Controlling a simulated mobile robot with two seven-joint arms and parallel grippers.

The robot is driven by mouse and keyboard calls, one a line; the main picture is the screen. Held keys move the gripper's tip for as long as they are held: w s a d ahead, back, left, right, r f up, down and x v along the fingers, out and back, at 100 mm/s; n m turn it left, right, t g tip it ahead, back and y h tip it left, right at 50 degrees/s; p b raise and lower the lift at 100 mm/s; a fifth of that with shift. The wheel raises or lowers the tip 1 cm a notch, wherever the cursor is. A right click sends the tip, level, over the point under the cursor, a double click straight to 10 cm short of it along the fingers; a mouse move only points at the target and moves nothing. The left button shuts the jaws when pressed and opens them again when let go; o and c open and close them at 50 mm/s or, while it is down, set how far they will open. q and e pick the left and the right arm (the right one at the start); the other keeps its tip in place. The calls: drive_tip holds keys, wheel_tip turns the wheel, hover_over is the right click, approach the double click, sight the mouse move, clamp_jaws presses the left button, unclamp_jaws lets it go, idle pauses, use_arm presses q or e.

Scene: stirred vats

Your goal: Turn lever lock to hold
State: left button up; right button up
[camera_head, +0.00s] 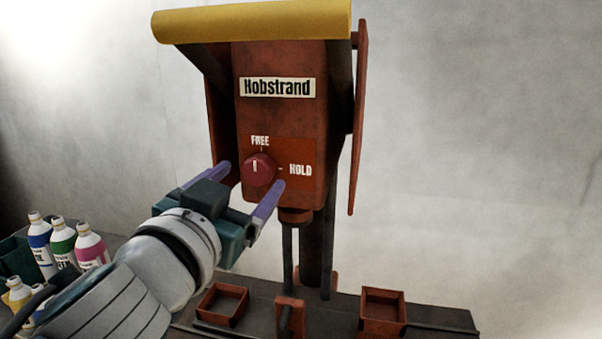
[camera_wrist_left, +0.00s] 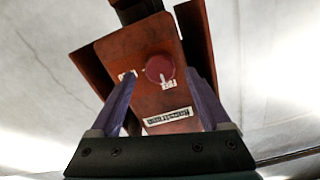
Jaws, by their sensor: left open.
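The lever lock is a round dark red knob (camera_head: 258,169) on the front of a red-brown housing (camera_head: 280,110) labelled "Hobstrand". Its white mark points up towards the word FREE; the word HOLD is to its right. My left gripper (camera_head: 252,176) is open, with one purple finger on each side of the knob in the head view. In the left wrist view the knob (camera_wrist_left: 159,69) shows between and beyond the two fingertips, apart from both. My right gripper is not in view.
A yellow roll (camera_head: 252,20) tops the housing, and a red side panel (camera_head: 358,120) stands to its right. Several bottles (camera_head: 62,240) stand at the lower left. Two small red trays (camera_head: 222,304) (camera_head: 382,308) sit on the dark bench below. The wall side at right is free.

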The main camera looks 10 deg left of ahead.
use_arm(q)
drive_tip(key=shift+w, duration=1.05)
clamp_jaws()
